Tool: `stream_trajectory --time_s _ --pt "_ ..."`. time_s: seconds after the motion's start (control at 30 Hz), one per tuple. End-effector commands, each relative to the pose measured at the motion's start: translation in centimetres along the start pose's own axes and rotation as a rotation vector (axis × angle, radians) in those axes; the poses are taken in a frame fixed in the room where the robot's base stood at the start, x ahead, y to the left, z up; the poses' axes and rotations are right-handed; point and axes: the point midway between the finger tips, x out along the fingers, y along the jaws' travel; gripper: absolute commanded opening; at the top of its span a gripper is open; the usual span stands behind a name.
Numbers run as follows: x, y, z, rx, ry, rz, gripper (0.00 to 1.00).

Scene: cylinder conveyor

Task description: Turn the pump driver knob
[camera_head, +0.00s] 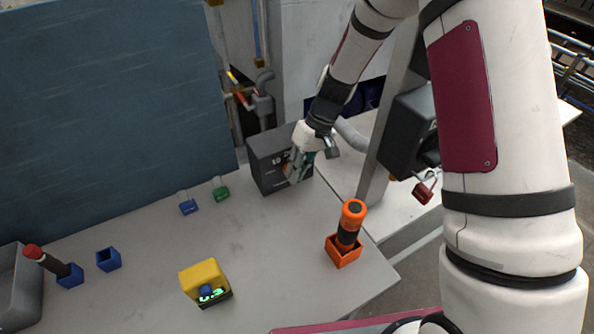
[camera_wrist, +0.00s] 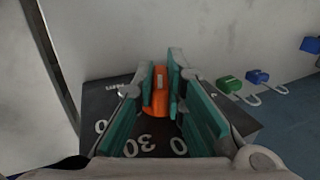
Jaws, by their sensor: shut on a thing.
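The pump driver is a dark grey box (camera_head: 268,165) at the back of the table, by the wall. Its knob (camera_wrist: 158,97) is orange and shows in the wrist view between the two teal fingers. White dial numbers, including a 30, show on the dark face (camera_wrist: 150,150) around it. My gripper (camera_wrist: 160,78) is shut on the knob, with one finger on each side.
Blue (camera_head: 188,205) and green (camera_head: 221,190) padlocks lie left of the box. A yellow device (camera_head: 204,275), an orange holder (camera_head: 343,252) with an orange-and-black cylinder and a blue holder (camera_head: 108,259) stand on the table. A red padlock (camera_head: 425,188) is at right. The table's middle is clear.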

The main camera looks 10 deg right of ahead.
Motion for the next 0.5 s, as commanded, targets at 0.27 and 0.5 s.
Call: stream_trajectory --time_s 0.27,0.5 --pt "0.07 0.16 0.05 0.001 0.0 -0.064 0.0" --pt "0.05 0.11 0.08 0.0 -0.001 -0.064 0.0"
